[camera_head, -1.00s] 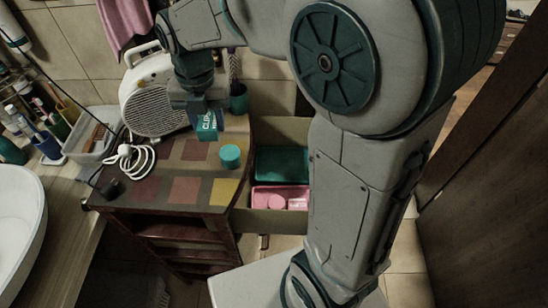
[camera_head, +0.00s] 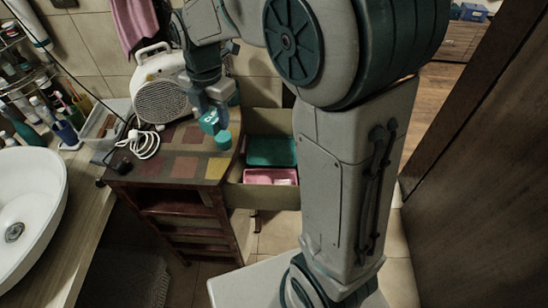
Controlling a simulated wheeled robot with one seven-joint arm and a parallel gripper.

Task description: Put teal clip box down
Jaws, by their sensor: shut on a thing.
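The teal clip box (camera_head: 208,122), with white lettering on its face, is held in my gripper (camera_head: 215,108) over the back right part of the cabinet top (camera_head: 185,165). My gripper points down and is shut on the box. The box is low over the top; I cannot tell whether it touches the surface. A teal round tin (camera_head: 223,140) stands just in front and to the right of the box, close to it in the picture. The gripper hides part of the box.
An open drawer (camera_head: 258,196) at right holds a teal box (camera_head: 271,151) and a pink box (camera_head: 270,177). A white basin (camera_head: 30,205) is at left. The front cabinet top is clear.

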